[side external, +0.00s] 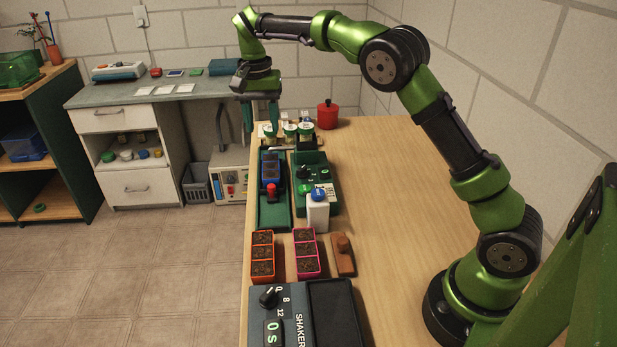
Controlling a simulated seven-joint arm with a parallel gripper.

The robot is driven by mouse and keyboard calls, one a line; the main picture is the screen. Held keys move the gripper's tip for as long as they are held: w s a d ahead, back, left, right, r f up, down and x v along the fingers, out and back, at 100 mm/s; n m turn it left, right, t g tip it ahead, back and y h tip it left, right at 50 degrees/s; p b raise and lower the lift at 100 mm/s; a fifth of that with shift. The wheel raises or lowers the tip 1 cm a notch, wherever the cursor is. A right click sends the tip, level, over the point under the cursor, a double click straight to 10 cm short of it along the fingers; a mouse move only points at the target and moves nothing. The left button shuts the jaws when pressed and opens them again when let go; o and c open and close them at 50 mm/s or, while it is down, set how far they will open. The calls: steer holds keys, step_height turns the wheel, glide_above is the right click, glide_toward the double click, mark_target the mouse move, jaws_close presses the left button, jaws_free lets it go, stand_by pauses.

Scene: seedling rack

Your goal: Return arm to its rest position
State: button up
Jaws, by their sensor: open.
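My gripper (261,117) hangs at the end of my green arm, pointing down over the far left part of the wooden bench (385,215). Its two dark green fingers are apart with nothing seen between them. It is above the far end of a long green tray (272,218), close in the picture to several small white-and-green pots or jars (289,131). I cannot tell the exact height of the fingertips above these.
On the bench stand a green device (315,168), a white bottle with a blue cap (318,208), orange (262,257) and pink (306,253) soil trays, a wooden block (342,255), a shaker (290,318) and a red pot (327,115). The bench's right middle is clear.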

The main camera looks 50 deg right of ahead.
steer(key=s+a+r+n+t, duration=0.1)
steer(key=s+n+t, duration=0.1)
steer(key=s, duration=0.7)
steer(key=s+a+r+n+t+y, duration=0.1)
steer(key=s+a+n+t, duration=0.1)
steer(key=s, duration=0.8)
steer(key=s+a+r+n+t+y, duration=0.1)
steer(key=s+n+t, duration=0.1)
steer(key=s, duration=0.7)
steer(key=shift+s+a+r+n+t, duration=0.25)
steer(key=shift+s+r+n+t, duration=0.15)
steer(key=shift+t, duration=0.4)
